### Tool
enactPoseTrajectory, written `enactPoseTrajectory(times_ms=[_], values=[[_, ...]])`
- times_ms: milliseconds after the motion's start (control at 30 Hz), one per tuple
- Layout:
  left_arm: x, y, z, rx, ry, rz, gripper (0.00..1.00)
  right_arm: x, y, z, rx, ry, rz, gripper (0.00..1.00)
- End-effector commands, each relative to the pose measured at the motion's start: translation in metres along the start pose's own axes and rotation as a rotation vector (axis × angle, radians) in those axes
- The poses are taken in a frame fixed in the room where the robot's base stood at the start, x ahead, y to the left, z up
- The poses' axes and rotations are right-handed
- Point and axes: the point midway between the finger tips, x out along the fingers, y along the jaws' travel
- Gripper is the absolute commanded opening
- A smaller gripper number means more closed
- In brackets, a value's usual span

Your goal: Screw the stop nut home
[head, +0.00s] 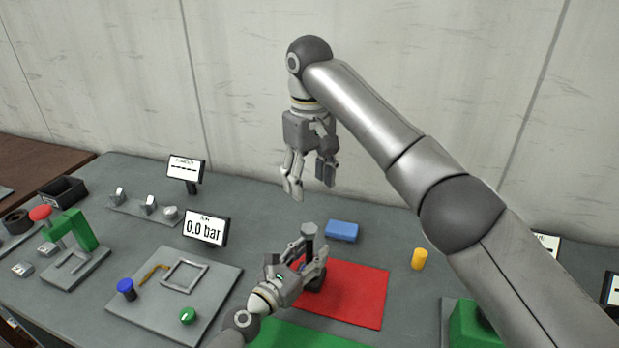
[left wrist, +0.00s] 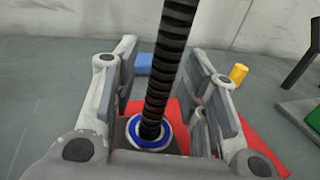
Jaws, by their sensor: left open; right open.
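A screw jack stands upright on the red mat (head: 358,300). Its black threaded screw (left wrist: 166,75) rises through the left wrist view, and a grey head (head: 308,231) tops it in the head view. A grey collar with a blue ring (left wrist: 150,132) surrounds the screw's foot; I cannot tell whether this is the stop nut. My left gripper (head: 308,262) is open, with one finger on each side of the screw, and it mostly hides the jack in the head view. In the left wrist view its fingers stand apart from the screw. My right gripper (head: 310,185) is open and empty, hanging above and behind the jack.
A blue block (head: 342,231) lies behind the mat, and a yellow cylinder (head: 419,259) stands right of it. A display reading 0.0 bar (head: 206,229) and a grey panel (head: 150,305) are left. A green mat (head: 300,338) lies in front. Bare table lies around the yellow cylinder.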

Motion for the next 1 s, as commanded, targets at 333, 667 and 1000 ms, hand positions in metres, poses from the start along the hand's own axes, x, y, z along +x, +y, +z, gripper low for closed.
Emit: enactPoseTrajectory(times_ms=[333,667,1000], values=[[-0.044,0.000,-0.002,0.000,0.003,0.001,0.41,0.000,0.000,0.000,0.000,0.000,0.000,0.57],[-0.105,0.000,-0.002,-0.001,0.003,0.001,0.41,0.000,0.000,0.000,0.000,0.000,0.000,0.57],[-0.120,0.000,0.000,0.000,0.000,0.000,0.41,0.000,0.000,0.000,0.000,0.000,0.000,0.57]])
